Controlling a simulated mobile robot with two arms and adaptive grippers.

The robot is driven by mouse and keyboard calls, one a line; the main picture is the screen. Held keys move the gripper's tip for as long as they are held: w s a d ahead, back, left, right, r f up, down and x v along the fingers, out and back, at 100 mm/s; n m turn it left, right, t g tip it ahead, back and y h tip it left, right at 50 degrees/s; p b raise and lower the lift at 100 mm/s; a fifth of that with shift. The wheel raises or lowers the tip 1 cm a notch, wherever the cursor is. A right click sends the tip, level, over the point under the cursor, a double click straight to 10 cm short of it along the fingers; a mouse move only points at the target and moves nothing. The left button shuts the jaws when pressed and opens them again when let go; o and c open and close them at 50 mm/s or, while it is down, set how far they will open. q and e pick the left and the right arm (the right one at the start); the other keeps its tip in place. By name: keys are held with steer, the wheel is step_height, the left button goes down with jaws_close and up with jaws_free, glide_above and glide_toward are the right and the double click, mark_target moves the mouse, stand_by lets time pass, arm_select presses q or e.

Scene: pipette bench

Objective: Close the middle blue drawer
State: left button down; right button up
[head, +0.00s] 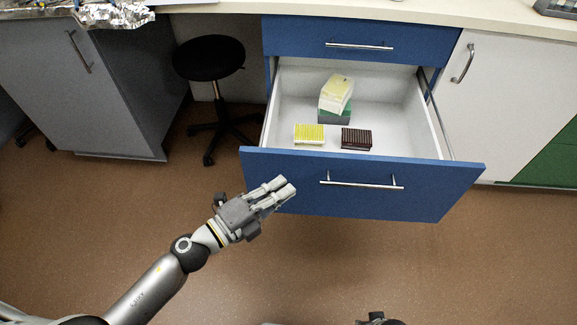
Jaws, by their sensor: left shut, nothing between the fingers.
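The middle blue drawer (290,190) is pulled far out, below a closed blue drawer (300,37). Its blue front carries a horizontal metal handle (362,184). Inside its white tray are a yellow-topped box (309,134), a dark brown box (356,139) and a pale yellow and green stack (337,95). My left gripper (286,186) is shut and empty. Its fingertips overlap the left part of the drawer front in the picture, left of the handle; I cannot tell whether they touch. My right gripper's fingers do not show.
A black stool (209,58) stands left of the drawer. A grey cabinet (85,85) is farther left, and a white cabinet door (505,95) is at the right. The pale worktop (230,7) runs along the top. The brown floor (330,260) in front is clear.

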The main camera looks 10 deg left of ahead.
mark_target(306, 158)
arm_select(q)
steer(key=shift+w+d, duration=0.25)
steer(key=shift+w, duration=0.7)
steer(key=shift+w+d, duration=0.2)
steer(key=shift+w, duration=0.7)
steer(key=shift+w+d, duration=0.25)
steer(key=shift+w, duration=0.7)
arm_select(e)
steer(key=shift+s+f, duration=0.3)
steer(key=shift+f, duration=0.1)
